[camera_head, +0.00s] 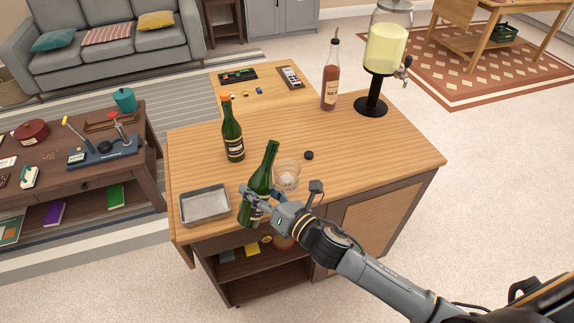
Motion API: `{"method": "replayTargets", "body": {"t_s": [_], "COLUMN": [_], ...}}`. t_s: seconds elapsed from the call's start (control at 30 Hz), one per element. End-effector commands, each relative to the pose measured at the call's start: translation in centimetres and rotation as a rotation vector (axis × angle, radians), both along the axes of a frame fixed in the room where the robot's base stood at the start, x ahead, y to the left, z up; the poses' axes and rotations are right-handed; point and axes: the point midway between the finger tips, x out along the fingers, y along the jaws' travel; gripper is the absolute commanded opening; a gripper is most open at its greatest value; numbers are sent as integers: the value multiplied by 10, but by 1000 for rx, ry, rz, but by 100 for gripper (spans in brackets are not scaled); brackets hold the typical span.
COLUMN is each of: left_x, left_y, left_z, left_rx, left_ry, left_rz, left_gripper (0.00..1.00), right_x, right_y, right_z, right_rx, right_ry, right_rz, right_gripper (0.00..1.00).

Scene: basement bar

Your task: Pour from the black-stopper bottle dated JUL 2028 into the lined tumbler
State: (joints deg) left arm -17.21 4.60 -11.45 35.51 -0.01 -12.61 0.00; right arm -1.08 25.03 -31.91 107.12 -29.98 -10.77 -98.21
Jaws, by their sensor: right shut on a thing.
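My right gripper (252,194) is shut on a green bottle (263,178) near the front edge of the wooden cart top (365,142). The bottle leans a little to the right and its mouth shows no stopper. The gripper hides much of its label, and no date can be read. A small black stopper (308,155) lies on the cart top. The clear lined tumbler (288,177) stands upright just right of the held bottle; its lines are too small to make out. A second green bottle (232,135) with an orange-red top stands upright behind. My left gripper is out of view.
A metal tray (205,206) lies at the cart's front left corner. A sauce-like red bottle (330,85) with a pourer and a drink dispenser (386,48) stand at the back right. The cart top right of the tumbler is clear. A dark side table (148,165) is at left.

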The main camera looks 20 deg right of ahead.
Motion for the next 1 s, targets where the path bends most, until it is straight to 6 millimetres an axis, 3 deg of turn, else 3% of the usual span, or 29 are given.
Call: {"method": "replayTargets", "body": {"t_s": [0.87, 1.0], "left_x": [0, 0], "left_y": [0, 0], "left_z": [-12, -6], "left_rx": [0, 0], "left_ry": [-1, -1], "left_rz": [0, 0], "left_gripper": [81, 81], "right_x": [-15, -16], "right_y": [22, 24], "right_z": [-24, -16], "right_rx": [451, 505], "right_ry": [311, 348], "right_rz": [2, 3], "right_gripper": [0, 0]}}
